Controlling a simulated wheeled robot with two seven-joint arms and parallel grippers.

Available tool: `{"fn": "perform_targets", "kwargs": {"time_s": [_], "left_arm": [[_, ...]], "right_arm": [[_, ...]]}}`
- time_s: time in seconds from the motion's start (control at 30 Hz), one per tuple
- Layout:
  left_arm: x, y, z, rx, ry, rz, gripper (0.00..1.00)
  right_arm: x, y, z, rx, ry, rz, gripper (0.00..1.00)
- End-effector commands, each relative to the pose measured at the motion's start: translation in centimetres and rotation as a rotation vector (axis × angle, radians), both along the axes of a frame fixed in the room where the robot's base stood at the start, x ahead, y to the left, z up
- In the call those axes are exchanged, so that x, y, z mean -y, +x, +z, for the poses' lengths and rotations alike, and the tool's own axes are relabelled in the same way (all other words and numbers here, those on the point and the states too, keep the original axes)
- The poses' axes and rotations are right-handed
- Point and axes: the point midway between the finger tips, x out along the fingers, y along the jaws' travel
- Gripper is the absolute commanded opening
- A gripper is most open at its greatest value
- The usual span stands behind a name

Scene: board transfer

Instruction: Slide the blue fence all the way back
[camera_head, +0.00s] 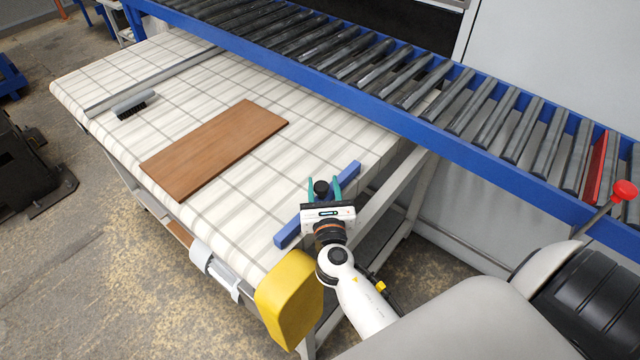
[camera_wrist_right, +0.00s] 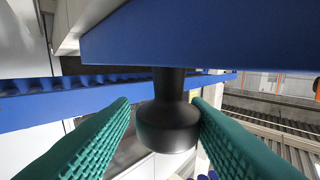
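The blue fence (camera_head: 347,178) is a long bar lying across the right end of the checked tabletop, partly hidden behind my right gripper. It fills the top of the right wrist view (camera_wrist_right: 200,35). A black knob (camera_head: 321,187) sticks out from it on a short stem; the knob is large in the right wrist view (camera_wrist_right: 166,125). My right gripper (camera_head: 324,184) has its teal fingers on either side of the knob. They look open, with a small gap at one finger; the other is very near or touching. My left gripper is not in view.
A brown board (camera_head: 215,148) lies flat mid-table. A brush (camera_head: 132,104) lies by a grey rail (camera_head: 150,82) at the left. A blue-framed roller conveyor (camera_head: 330,50) runs along the back edge. A yellow block (camera_head: 290,298) is at the front right corner.

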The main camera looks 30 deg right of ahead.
Motion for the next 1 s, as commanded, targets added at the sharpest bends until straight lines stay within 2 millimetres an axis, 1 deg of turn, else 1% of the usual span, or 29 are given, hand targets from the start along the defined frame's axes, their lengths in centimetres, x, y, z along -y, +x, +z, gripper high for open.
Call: {"fn": "perform_targets", "kwargs": {"time_s": [0.07, 0.3, 0.43, 0.57, 0.8, 0.9, 1.0], "left_arm": [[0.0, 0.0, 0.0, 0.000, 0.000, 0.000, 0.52], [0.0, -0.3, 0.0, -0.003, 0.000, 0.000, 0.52], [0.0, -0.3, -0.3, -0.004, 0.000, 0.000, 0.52], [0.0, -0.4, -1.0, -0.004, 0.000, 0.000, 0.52], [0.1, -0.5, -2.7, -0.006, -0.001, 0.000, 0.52], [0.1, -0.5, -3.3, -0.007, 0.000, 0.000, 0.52], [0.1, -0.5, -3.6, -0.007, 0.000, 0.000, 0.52]], "right_arm": [[0.0, 0.0, 0.0, 0.001, 0.000, 0.001, 0.53], [-0.1, 0.1, 0.2, 0.004, 0.000, 0.004, 0.53], [-0.5, -0.6, 0.1, 0.005, 0.000, 0.004, 0.53], [-1.3, -2.6, -0.1, 0.004, 0.001, 0.004, 0.53], [-3.5, -7.4, -0.3, 0.002, 0.001, 0.003, 0.53], [-4.2, -8.9, -0.1, 0.003, 0.002, 0.002, 0.53], [-4.7, -10.0, -0.1, 0.003, 0.002, 0.002, 0.53]]}}
